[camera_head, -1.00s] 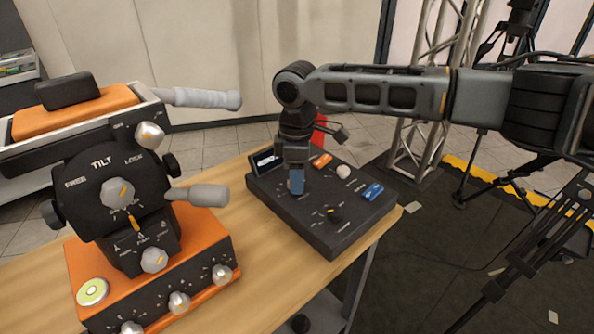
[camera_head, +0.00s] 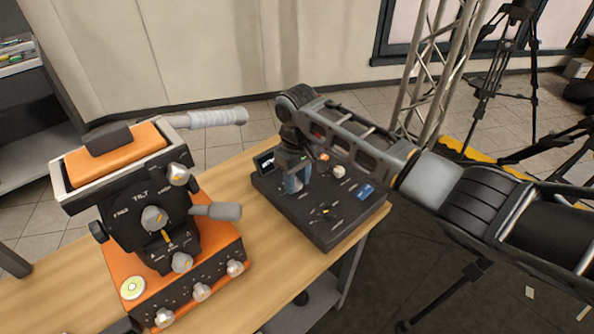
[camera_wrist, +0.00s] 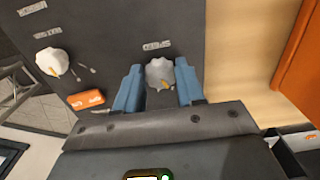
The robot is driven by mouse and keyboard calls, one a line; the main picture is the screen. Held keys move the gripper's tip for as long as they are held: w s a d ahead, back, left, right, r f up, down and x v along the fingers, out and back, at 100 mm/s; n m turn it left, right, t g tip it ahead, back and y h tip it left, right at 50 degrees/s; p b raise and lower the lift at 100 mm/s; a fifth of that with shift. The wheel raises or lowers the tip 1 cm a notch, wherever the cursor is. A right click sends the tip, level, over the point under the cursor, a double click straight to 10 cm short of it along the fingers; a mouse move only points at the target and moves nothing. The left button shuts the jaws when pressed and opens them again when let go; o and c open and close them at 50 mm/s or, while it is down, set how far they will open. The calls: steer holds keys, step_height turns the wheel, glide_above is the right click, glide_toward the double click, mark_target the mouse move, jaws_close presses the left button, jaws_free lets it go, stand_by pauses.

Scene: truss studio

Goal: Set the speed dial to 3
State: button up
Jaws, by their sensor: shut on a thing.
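The control box (camera_head: 330,231) is a dark slab on the wooden table, with several dials and buttons. My gripper (camera_head: 293,184) reaches down onto the left part of its top and hides the dial there in the head view. In the wrist view my gripper (camera_wrist: 159,85) has its blue fingers shut on a whitish dial (camera_wrist: 159,70), one finger on each side.
The box also has a white knob (camera_head: 338,172), a blue button (camera_head: 366,190) and an orange button (camera_wrist: 86,99). An orange and black tilt unit (camera_head: 150,215) with protruding handles stands left of the box. Bare table (camera_head: 262,238) lies between them.

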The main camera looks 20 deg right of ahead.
mark_target(297, 184)
steer(key=shift+m+p, duration=0.35)
steer(key=shift+m, duration=0.25)
steer(key=o, duration=1)
steer(key=shift+o, duration=0.2)
steer(key=shift+r, duration=0.1)
step_height(297, 184, up, 8)
steer(key=shift+f+b, duration=0.2)
steer(key=shift+b, duration=0.3)
